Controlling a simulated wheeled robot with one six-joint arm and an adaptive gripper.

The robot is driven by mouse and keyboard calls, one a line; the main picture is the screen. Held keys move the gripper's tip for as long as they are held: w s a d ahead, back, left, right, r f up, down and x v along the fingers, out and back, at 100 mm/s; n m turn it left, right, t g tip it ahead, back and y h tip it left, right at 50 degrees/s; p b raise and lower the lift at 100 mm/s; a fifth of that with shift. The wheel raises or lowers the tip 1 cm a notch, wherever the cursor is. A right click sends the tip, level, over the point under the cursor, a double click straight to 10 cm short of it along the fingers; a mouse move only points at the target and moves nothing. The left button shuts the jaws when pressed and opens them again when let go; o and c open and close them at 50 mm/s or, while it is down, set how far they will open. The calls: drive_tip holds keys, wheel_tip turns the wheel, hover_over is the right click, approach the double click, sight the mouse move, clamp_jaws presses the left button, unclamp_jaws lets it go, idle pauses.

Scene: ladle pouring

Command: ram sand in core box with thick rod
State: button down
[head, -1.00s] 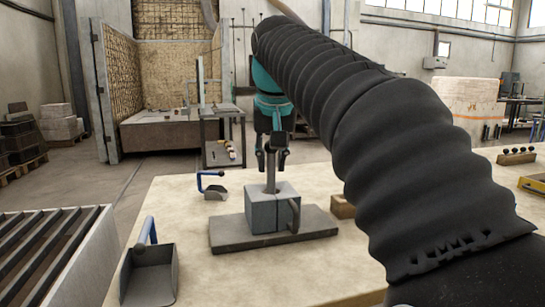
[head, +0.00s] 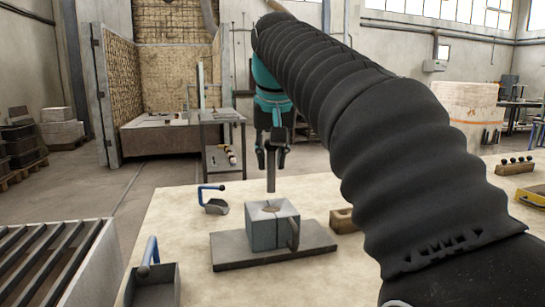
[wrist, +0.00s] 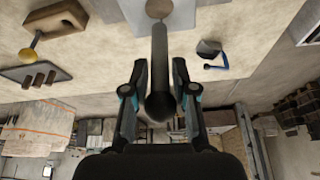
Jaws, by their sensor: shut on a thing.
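My gripper (head: 272,142) is shut on the thick grey rod (head: 271,174), which hangs upright below the fingers. In the wrist view the rod (wrist: 159,60) runs between the two fingers toward the core box (wrist: 145,14). The grey core box (head: 263,233) stands on a flat dark plate (head: 228,255) on the table. A round opening (head: 271,209) shows in its top, directly under the rod's lower end, with a gap between them. How full of sand the opening is cannot be told.
A small blue-handled scoop (head: 215,205) lies left of the box, a larger scoop (head: 152,283) at the front left. A brown block (head: 343,220) stands close right of the box. A slatted grate (head: 45,255) is at far left. My arm hides the table's right middle.

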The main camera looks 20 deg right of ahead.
sight(272, 173)
drive_tip(key=shift+f, duration=0.15)
drive_tip(key=shift+f+b, duration=1.6)
drive_tip(key=shift+f, duration=0.6)
wheel_tip(272, 173, up, 3)
drive_tip(key=p, duration=0.3)
drive_tip(key=shift+r, duration=0.9)
drive_tip(key=shift+f+b, duration=1.5)
drive_tip(key=shift+f, duration=0.9)
wheel_tip(272, 173, up, 4)
drive_tip(key=p, duration=0.3)
drive_tip(key=shift+f, duration=0.25)
drive_tip(key=shift+r, duration=0.65)
